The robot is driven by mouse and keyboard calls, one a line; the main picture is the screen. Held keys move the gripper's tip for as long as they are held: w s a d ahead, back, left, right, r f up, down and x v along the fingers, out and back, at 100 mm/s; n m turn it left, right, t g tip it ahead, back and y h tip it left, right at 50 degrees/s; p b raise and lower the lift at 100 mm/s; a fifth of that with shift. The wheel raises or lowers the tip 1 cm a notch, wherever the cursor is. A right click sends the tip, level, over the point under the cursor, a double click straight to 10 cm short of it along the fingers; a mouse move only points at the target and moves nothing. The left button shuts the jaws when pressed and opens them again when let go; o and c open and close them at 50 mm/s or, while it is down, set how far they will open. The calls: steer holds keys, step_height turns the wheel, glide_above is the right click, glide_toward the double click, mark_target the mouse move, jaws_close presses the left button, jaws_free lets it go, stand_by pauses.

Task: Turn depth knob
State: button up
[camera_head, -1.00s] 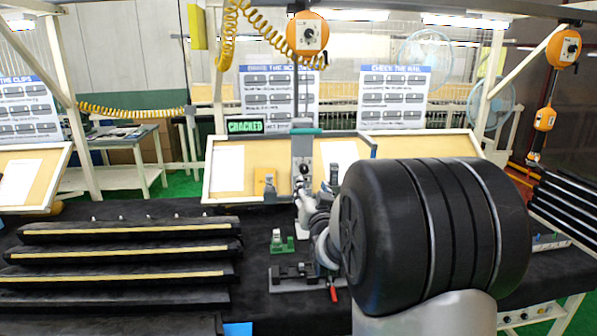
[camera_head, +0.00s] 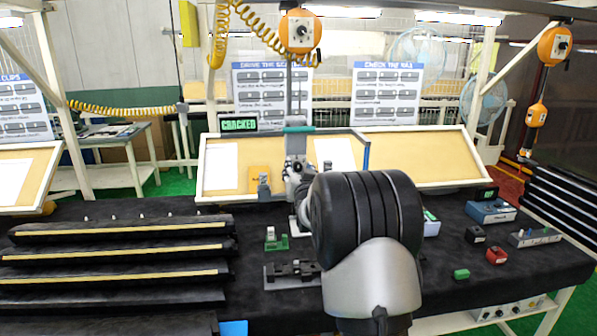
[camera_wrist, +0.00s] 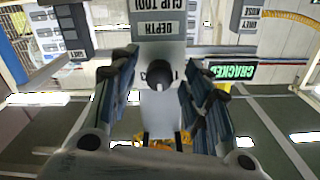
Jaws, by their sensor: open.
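The dark round depth knob (camera_wrist: 159,73) shows in the wrist view, with a pale mark on its face. It sits on the grey clip tool (camera_wrist: 157,43) beside a "DEPTH" label. My gripper (camera_wrist: 164,78) is open, with one finger on each side of the knob. I cannot tell whether the fingers touch it. In the head view, the clip tool (camera_head: 296,141) stands at the back of the bench, with my gripper (camera_head: 297,176) in front of it. My arm hides the lower part of the tool there, and the knob is not clear.
A lit "CRACKED" sign (camera_head: 239,123) is left of the tool. A green fixture (camera_head: 276,240) and a dark clamp fixture (camera_head: 291,272) lie near my arm. Black trim strips (camera_head: 115,252) fill the left. Small boxes, including a red one (camera_head: 496,255), lie right.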

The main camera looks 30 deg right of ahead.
steer(key=shift+c, duration=0.5)
jaws_close()
steer(key=shift+f+n+b, duration=0.1)
steer(key=shift+n+b, duration=0.2)
steer(key=shift+b, duration=0.1)
steer(key=shift+n+b, duration=0.8)
steer(key=shift+b, duration=0.4)
steer(key=n+b, duration=0.3)
steer(key=shift+f+n+b, duration=0.1)
steer(key=shift+n+b, duration=0.2)
steer(key=shift+b, duration=0.1)
steer(key=n+b, duration=0.3)
steer(key=n, duration=0.1)
steer(key=shift+d, duration=0.1)
steer(key=shift+r+n+b, duration=0.2)
steer(key=shift+n+b, duration=0.8)
steer(key=shift+n, duration=0.1)
